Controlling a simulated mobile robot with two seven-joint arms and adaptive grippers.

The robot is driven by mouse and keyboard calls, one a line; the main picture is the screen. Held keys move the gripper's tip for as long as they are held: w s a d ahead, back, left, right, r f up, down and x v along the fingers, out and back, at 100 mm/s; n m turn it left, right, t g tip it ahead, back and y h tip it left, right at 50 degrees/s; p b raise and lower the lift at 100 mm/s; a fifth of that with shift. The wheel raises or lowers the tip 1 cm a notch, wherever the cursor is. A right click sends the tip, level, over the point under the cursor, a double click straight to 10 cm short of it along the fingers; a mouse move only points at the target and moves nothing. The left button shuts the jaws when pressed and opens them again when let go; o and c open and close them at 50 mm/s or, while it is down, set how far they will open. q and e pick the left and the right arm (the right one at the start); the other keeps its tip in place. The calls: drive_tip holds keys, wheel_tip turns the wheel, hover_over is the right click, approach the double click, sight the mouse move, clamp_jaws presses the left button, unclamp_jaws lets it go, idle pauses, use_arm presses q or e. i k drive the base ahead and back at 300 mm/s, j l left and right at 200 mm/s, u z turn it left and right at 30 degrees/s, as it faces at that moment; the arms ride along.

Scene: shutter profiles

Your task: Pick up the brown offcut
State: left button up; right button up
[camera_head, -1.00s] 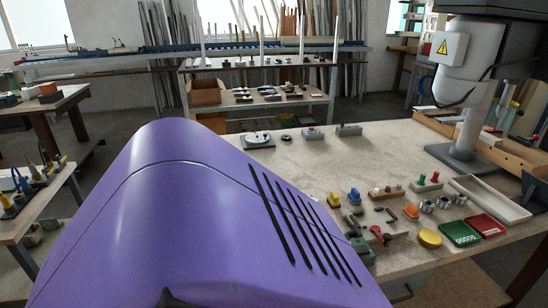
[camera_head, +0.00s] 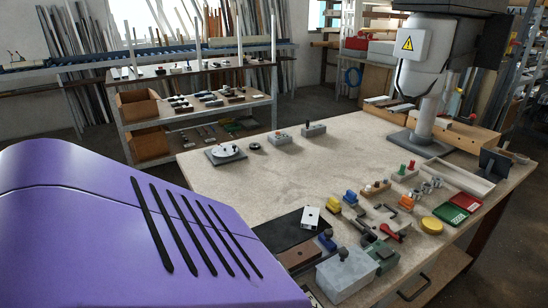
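A flat brown piece (camera_head: 299,254), which looks like the brown offcut, lies near the front left edge of the workbench (camera_head: 300,170). It is beside a black mat (camera_head: 280,230) and left of a large grey block (camera_head: 346,273). Its left end is close to my purple body shell, which covers the lower left of the view. Neither of my grippers is in view.
A white block (camera_head: 311,217), a blue-based part (camera_head: 327,240) and a green tool (camera_head: 381,254) crowd around it. Green (camera_head: 450,215) and red (camera_head: 465,202) trays and a yellow disc (camera_head: 432,225) are to the right. The bench's middle is clear.

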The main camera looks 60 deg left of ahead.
sight(295, 259)
drive_tip(key=k+j, duration=0.65)
drive_tip(key=j, duration=0.2)
